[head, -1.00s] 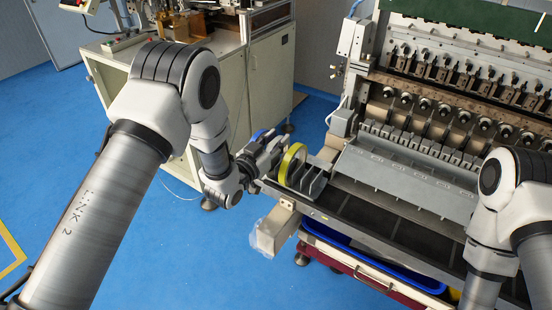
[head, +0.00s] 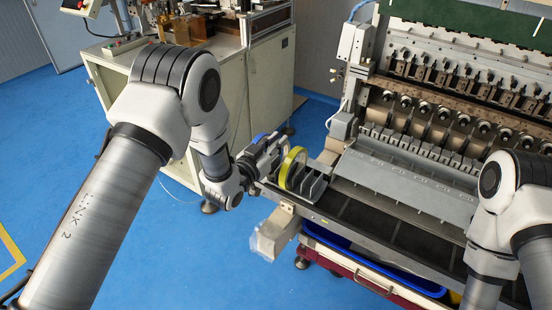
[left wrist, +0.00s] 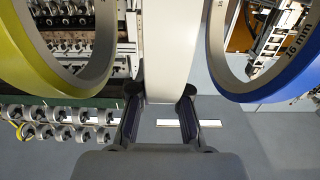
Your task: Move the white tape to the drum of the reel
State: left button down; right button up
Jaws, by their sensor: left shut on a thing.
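The white tape (left wrist: 166,50) stands edge-on in the left wrist view, its near end between the fingers of my left gripper (left wrist: 161,100). The gripper is shut on it. A yellow tape (left wrist: 62,75) is to the left of the white tape and a blue tape (left wrist: 262,88) to the right, both apart from the fingers. In the head view my left gripper (head: 264,155) is beside the yellow tape (head: 284,170), at the machine's left end. The white tape is mostly hidden there. I cannot make out the reel's drum. My right gripper is out of view.
A grey slotted holder (head: 312,187) stands right of the yellow tape on the dark ledge (head: 372,213). The winding machine (head: 430,110) rises behind, with a row of spindles. A pale cabinet (head: 222,90) stands at the back left. Blue floor is open at the front left.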

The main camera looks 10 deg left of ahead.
pick_arm(q)
jog(key=shift+r+p, duration=2.35)
jog(key=shift+r, duration=1.75)
